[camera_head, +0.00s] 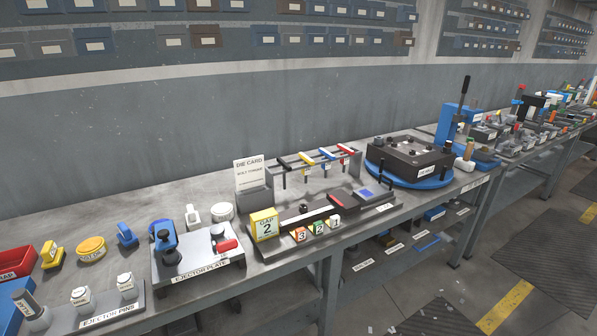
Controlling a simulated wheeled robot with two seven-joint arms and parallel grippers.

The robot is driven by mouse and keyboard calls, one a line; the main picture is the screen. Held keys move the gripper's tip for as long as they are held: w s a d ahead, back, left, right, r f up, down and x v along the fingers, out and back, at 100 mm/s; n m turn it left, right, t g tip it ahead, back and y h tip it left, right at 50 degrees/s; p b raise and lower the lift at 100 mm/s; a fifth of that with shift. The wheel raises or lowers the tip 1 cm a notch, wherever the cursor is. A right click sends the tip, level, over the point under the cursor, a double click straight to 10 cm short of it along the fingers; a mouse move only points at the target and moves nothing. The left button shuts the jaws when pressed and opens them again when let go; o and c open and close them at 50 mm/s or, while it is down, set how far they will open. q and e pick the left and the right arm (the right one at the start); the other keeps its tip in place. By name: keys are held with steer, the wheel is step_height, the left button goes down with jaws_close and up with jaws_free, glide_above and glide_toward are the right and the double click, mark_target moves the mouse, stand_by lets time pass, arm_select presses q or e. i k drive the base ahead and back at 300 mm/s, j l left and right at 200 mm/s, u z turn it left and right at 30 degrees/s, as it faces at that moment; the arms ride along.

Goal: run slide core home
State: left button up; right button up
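A long dark slide fixture (381,206) lies along the front of the bench at mid-picture. On it are a pale track with a small black knob (303,208) at its left part, a dark block with a red strip (337,199), and a blue pad (364,193) towards the right end. I cannot tell for certain which piece is the slide core, nor whether it sits against a stop. Neither of my grippers is in view.
A yellow GAP 2 block (264,225) and numbered blocks (319,228) stand at the fixture's front left. Behind is a rack with coloured handles (325,154). The ejector plate (198,262) is left; a die block on a blue turntable (408,178) is right.

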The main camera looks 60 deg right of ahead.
mark_target(371, 194)
steer(key=z, duration=2.35)
steer(key=i+l+u, duration=0.15)
steer(key=i+l, duration=0.5)
steer(key=i, duration=0.15)
